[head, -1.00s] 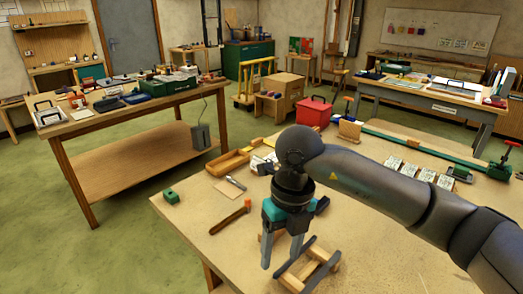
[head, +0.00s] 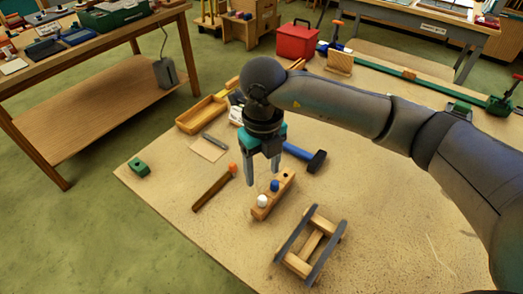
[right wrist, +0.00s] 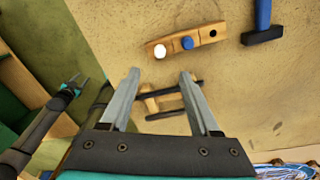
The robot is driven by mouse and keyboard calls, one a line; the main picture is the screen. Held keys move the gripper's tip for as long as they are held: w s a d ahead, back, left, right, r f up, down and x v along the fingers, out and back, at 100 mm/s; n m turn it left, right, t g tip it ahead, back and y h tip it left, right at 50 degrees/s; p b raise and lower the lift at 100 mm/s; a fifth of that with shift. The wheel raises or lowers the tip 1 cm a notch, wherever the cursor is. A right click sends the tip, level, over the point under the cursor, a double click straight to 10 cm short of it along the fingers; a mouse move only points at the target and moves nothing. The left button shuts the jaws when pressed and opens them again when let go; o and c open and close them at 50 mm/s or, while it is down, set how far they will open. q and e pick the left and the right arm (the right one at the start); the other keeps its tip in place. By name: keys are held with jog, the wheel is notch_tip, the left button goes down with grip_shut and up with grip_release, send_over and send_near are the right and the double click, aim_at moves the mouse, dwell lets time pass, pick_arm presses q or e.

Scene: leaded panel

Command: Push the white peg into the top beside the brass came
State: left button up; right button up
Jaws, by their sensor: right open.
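A wooden block (head: 268,206) lies on the workbench with a white peg (head: 262,201) and a blue peg (head: 274,186) standing in its top, plus an open dark hole at one end. The block also shows in the right wrist view (right wrist: 205,36), with the white peg (right wrist: 160,52) just past and between my fingertips. My right gripper (head: 263,178) points down, open and empty, over the block's far side; no contact is clear. My left gripper (right wrist: 74,84) shows small at the left of the right wrist view; its opening is unclear. I cannot make out a brass came.
A small wooden frame with dark rails (head: 312,246) lies nearer. An orange-tipped wooden tool (head: 214,188), a green block (head: 138,166) and a wooden tray (head: 201,116) lie left.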

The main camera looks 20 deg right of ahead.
aim_at(262, 197)
notch_tip(262, 197, down, 10)
jog(key=shift+w+r, duration=0.1)
dwell(0.4)
grip_shut()
dwell(0.8)
